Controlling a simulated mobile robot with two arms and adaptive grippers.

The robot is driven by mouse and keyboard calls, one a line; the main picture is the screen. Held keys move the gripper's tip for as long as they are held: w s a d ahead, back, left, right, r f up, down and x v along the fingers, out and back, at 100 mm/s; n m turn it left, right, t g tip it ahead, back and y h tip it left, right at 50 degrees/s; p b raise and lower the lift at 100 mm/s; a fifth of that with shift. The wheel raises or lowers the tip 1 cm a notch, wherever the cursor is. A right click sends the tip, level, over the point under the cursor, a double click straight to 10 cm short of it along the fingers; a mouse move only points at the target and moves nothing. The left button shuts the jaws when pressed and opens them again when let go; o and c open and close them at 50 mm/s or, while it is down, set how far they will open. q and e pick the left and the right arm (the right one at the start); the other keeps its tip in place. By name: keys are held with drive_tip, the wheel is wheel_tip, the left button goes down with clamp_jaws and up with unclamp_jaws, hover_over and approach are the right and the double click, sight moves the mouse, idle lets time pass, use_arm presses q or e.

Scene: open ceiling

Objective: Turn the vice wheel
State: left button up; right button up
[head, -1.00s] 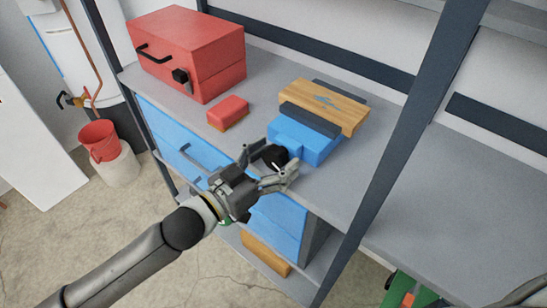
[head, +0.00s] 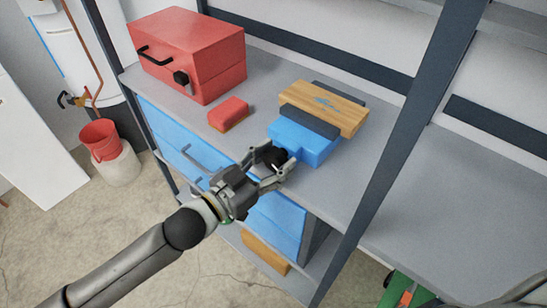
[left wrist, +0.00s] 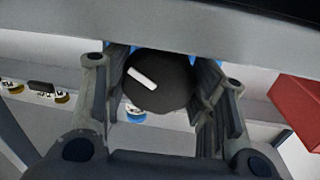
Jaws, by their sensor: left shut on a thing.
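The vice is a blue block (head: 312,146) with dark jaws on the grey shelf top, and a wooden board (head: 325,104) sits between its jaws. Its black round wheel (head: 275,158) faces my left gripper (head: 270,166). The left gripper is shut on the wheel, one finger on each side of it. In the left wrist view the wheel (left wrist: 160,82) sits between the fingers, with a white mark on its face slanting down to the right. My right gripper is not in view.
A red toolbox (head: 190,50) with a black handle stands at the back left of the shelf. A small red-topped block (head: 229,113) lies left of the vice. A dark slanted post (head: 400,150) rises to the right. Blue drawers (head: 180,150) are below.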

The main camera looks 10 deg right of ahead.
use_arm(q)
drive_tip(key=o, duration=1)
drive_tip(key=shift+o, duration=0.2)
drive_tip(key=v, duration=1.2)
drive_tip(key=shift+f, duration=0.1)
